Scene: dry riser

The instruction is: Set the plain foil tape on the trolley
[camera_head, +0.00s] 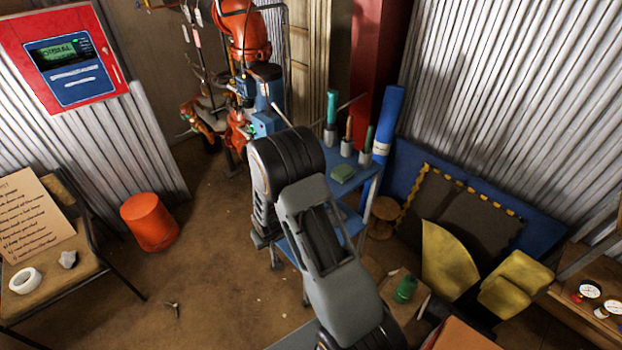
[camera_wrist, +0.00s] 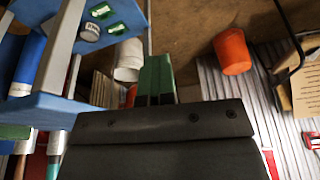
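The blue trolley (camera_head: 343,182) stands right of centre in the head view, partly hidden by my arm. It also shows at the left of the wrist view (camera_wrist: 65,108). A pale ring-shaped roll (camera_head: 25,280) lies on the chair at the left; I cannot tell whether it is the plain foil tape. In the wrist view a whitish roll-like thing (camera_wrist: 128,62) shows just left of my fingers, apparently beyond them. My gripper (camera_wrist: 157,66) has two green-tipped fingers close together, with nothing visible between them. My arm hides it in the head view.
Upright tubes and a green block (camera_head: 343,172) are on the trolley top. A chair (camera_head: 75,278) with a written board stands left, an orange bucket (camera_head: 150,222) on the floor. Yellow folded pieces (camera_head: 448,262) lie right. Floor between chair and trolley is mostly clear.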

